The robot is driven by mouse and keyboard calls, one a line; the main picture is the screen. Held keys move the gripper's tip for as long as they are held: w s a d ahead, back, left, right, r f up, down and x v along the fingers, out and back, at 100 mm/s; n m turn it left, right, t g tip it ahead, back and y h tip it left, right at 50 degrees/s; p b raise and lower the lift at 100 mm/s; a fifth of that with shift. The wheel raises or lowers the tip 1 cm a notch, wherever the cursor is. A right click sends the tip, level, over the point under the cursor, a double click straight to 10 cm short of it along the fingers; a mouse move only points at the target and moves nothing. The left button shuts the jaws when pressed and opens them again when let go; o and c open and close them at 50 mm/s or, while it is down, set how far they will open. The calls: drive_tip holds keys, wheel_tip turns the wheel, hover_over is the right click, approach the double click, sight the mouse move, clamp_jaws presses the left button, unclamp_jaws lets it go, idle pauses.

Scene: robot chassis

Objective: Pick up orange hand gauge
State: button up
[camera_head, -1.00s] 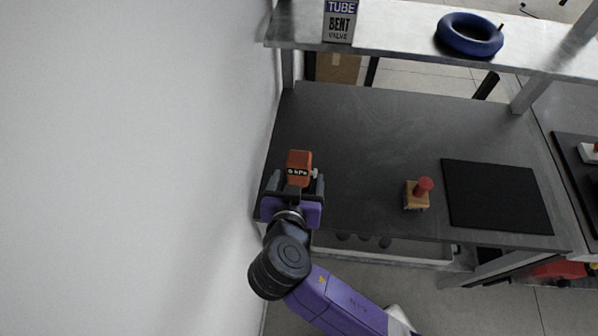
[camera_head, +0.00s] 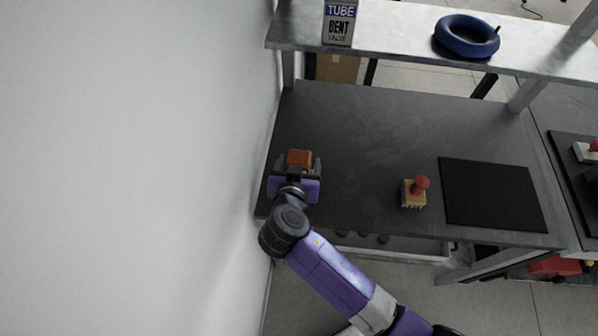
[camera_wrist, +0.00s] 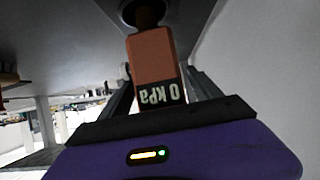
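The orange hand gauge (camera_head: 300,157) is at the left of the dark table, near the wall. In the wrist view the gauge (camera_wrist: 153,60) shows its "0 kPa" display upside down, close in front of the purple palm. My gripper (camera_head: 299,164) is around the gauge, with one finger on each side. The fingers look open, with a narrow gap at the right one; contact is hard to make out. The gripper hides the gauge's near end in the head view.
The white wall (camera_head: 140,150) is close on the left. A shelf above holds a tube box (camera_head: 339,24) and a blue ring (camera_head: 466,36). The table's middle is clear.

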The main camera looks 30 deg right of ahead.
drive_tip(key=c, duration=1.4)
clamp_jaws()
drive_tip(key=shift+r, duration=0.1)
